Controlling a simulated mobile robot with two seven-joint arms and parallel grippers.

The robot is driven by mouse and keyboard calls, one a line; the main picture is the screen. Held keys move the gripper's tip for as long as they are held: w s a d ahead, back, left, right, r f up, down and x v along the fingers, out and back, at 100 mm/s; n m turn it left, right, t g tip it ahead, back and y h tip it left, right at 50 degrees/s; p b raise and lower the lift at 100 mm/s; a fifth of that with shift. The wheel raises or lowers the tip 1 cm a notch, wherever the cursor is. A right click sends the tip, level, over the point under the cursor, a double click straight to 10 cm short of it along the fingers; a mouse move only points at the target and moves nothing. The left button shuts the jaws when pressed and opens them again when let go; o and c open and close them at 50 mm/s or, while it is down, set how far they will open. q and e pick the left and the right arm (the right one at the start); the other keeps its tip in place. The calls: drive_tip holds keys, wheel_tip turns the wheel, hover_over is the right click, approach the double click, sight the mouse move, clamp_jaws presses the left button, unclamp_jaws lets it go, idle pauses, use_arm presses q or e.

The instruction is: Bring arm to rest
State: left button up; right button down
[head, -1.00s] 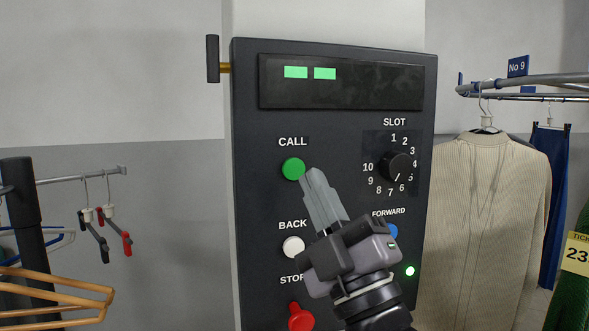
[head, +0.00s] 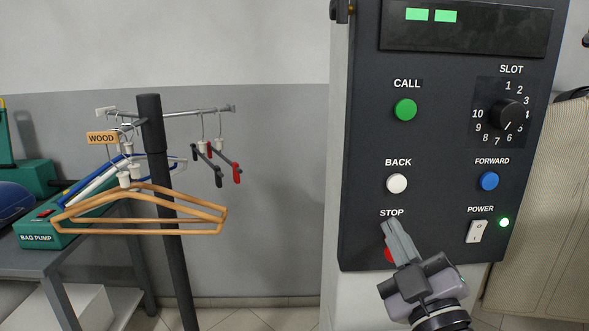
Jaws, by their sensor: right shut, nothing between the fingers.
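My right gripper (head: 398,240) is shut and empty. It is in front of the lower part of the dark control panel (head: 365,150), and its fingers partly cover the red STOP button (head: 389,254). I cannot tell whether the fingers touch the panel. The green CALL button (head: 405,110), white BACK button (head: 396,183) and blue FORWARD button (head: 488,181) are uncovered. The SLOT dial (head: 507,115) has its mark between 5 and 6. My left gripper is not in view.
A hanger stand (head: 168,200) with wooden hangers (head: 140,207) and clip hangers (head: 215,165) is on the left. A grey table (head: 60,256) carries the green bag pump (head: 60,230). A beige knit garment (head: 555,200) hangs right of the panel. The floor between stand and panel looks clear.

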drive_tip(key=s+d+f+m+g+h, duration=0.1)
drive_tip(key=s+f+m+g, duration=0.2)
drive_tip(key=f, duration=1)
drive_tip(key=s+d+f+m+g+h, duration=0.1)
drive_tip(key=s+d+f+m+g, duration=0.2)
drive_tip(key=f, duration=0.9)
drive_tip(key=s+f+m+g, duration=0.1)
drive_tip(key=s+f+g, duration=0.2)
drive_tip(key=s+f, duration=0.4)
drive_tip(key=s+d+f+m+g+p, duration=0.1)
drive_tip(key=s+f+g, duration=0.1)
drive_tip(key=s+f, duration=0.4)
drive_tip(key=shift+s+d+f+m+g, duration=0.25)
drive_tip(key=shift+s+f+m+g, duration=0.15)
drive_tip(key=shift+f, duration=0.5)
drive_tip(key=shift+w, duration=0.1)
